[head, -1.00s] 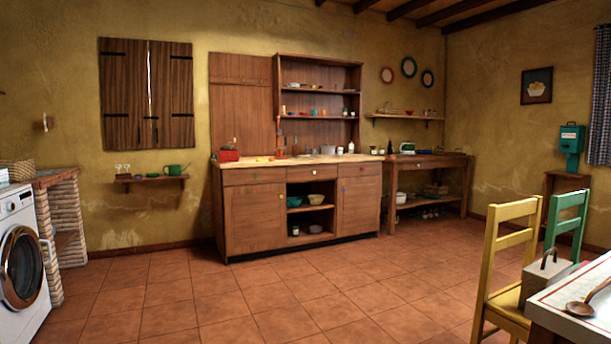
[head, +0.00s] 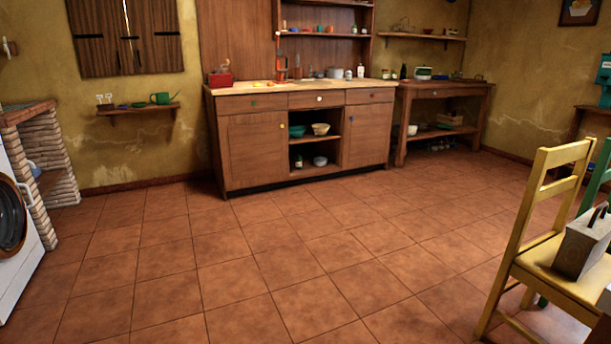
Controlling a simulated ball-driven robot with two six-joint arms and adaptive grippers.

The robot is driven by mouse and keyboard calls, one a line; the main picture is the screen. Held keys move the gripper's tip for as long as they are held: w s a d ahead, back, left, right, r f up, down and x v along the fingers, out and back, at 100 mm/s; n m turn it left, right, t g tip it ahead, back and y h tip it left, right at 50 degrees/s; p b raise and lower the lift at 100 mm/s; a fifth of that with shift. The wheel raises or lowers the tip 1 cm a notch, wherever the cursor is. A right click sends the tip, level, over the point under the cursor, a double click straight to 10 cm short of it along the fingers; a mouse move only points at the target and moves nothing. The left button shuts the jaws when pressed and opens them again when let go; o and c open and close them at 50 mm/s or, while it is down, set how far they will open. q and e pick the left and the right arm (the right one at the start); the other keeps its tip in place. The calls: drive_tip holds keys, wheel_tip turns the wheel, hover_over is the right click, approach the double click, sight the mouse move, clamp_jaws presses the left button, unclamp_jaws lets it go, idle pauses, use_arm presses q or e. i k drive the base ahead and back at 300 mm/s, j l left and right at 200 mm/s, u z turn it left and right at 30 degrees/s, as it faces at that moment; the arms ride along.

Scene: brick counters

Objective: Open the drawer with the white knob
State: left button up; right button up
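A wooden kitchen cabinet (head: 255,150) stands against the back wall, with a row of drawers under its pale countertop. The middle drawer (head: 305,100) has a white knob (head: 319,99) and looks closed. The left drawer (head: 240,104) has a small green knob. The right drawer (head: 373,96) has a knob too small to make out clearly. Neither of my grippers is in view.
The tiled floor (head: 250,240) is clear up to the cabinet. A yellow chair (head: 540,230) with a grey box (head: 585,240) on its seat stands at the right. A washing machine (head: 22,240) and a brick counter (head: 50,160) stand at the left. A wooden side table (head: 440,93) adjoins the cabinet.

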sight(316, 98)
drive_tip(key=i, duration=2.8)
